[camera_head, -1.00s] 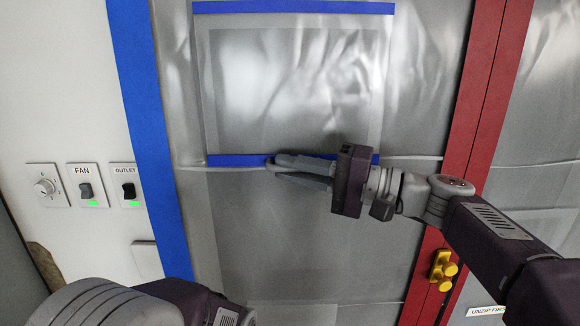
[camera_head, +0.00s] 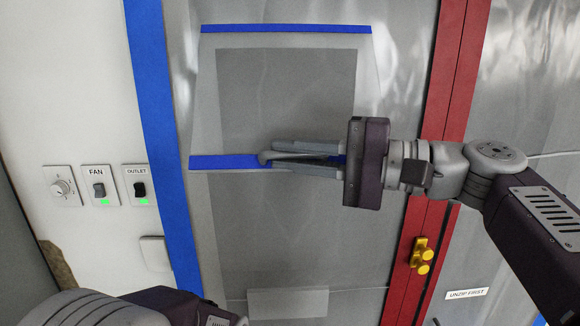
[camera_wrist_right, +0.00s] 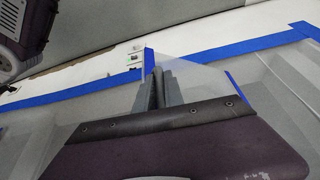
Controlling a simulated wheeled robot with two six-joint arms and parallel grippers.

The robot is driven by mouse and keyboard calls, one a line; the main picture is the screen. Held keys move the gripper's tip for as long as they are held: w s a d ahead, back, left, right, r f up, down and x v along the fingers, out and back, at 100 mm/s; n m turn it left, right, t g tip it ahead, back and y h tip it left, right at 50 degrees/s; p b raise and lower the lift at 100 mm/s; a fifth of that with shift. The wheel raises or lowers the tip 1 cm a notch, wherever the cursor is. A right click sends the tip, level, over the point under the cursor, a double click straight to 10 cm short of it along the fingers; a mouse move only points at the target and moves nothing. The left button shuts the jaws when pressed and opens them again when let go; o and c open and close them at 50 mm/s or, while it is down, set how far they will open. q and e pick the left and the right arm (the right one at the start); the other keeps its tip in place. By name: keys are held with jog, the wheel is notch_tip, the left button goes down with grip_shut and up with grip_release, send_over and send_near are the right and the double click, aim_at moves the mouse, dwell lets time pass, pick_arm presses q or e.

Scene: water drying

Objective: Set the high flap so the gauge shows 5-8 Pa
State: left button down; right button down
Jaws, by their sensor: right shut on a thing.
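The high flap (camera_head: 205,100) is a translucent sheet on the grey plastic wall, with blue tape along its top and lower edges. A darker rectangle (camera_head: 290,85) shows through it. My right gripper (camera_head: 266,157) is shut on the lower taped edge (camera_head: 222,162), reaching in from the right. The edge appears to stand out from the wall. In the right wrist view, the fingers (camera_wrist_right: 158,90) point away from the camera, with the translucent sheet (camera_wrist_right: 200,78) beside them. My left arm shows at the bottom left, but its gripper is out of view. No gauge shows.
A fan switch (camera_head: 98,188), an outlet switch (camera_head: 140,188) and a dial (camera_head: 62,187) are on the white wall at left. Red strips (camera_head: 452,90) run down at right, with yellow knobs (camera_head: 422,255) and an "UNZIP FIRST" label (camera_head: 466,294).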

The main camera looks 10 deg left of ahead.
pick_arm(q)
jog(key=shift+s+d+r, duration=0.15)
jog(key=shift+s+r, duration=0.2)
jog(key=shift+s, duration=0.05)
pick_arm(e)
jog(key=shift+s+d+r, duration=0.3)
jog(key=shift+s+r, duration=0.45)
jog(key=shift+r, duration=0.3)
jog(key=c, duration=1.5)
grip_release()
jog(key=shift+o, duration=0.2)
jog(key=shift+a, duration=0.1)
